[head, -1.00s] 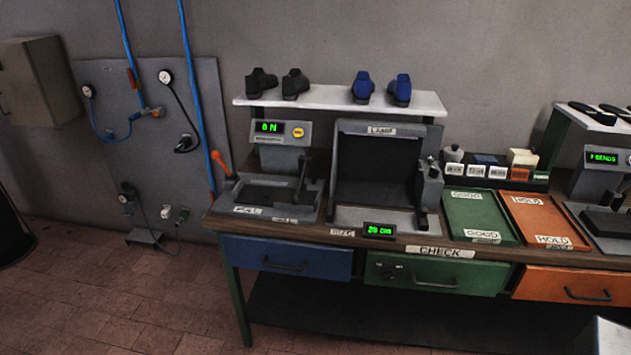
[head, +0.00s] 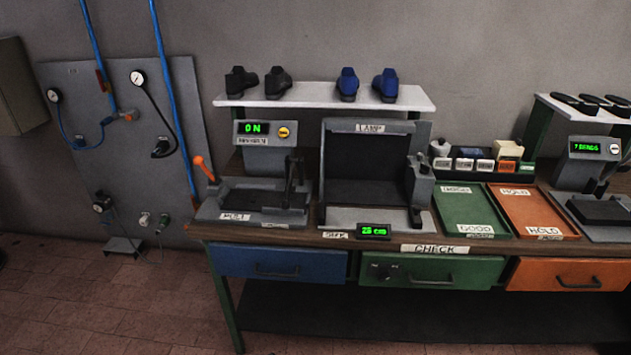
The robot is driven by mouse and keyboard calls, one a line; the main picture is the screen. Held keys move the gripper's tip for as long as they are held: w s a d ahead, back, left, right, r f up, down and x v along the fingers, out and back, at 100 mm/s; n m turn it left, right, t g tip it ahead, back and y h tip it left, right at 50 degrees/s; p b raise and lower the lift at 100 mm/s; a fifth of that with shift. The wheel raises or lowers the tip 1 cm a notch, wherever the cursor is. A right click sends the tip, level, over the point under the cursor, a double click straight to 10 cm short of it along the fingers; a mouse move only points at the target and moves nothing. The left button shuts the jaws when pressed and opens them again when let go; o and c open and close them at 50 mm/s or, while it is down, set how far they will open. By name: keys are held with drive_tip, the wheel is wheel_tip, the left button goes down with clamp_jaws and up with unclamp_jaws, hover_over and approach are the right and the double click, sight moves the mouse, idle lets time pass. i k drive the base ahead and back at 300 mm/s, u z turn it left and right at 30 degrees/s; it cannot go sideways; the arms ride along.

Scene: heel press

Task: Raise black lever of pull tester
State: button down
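The pull tester (head: 255,203) stands at the left end of the workbench, with a green "0 N" display (head: 253,128) on its upright box and a "PULL" label on its base. A black lever (head: 291,180) stands roughly upright at the right side of its bed. A second lever with an orange handle (head: 203,168) leans up and left at the base's left edge. The pull tester's bed looks empty of shoes. My gripper is not in view.
A lamp box (head: 371,165) stands just right of the tester. Green (head: 465,210) and orange (head: 532,209) trays lie further right. A shelf (head: 325,103) above holds black and blue shoes. A hose panel (head: 125,150) is on the left wall. The floor at front left is clear.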

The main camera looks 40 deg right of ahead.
sight(285, 204)
drive_tip(key=z, duration=0.7)
drive_tip(key=k, duration=1)
drive_tip(key=u, duration=0.05)
drive_tip(key=i, duration=0.9)
drive_tip(key=z, duration=0.05)
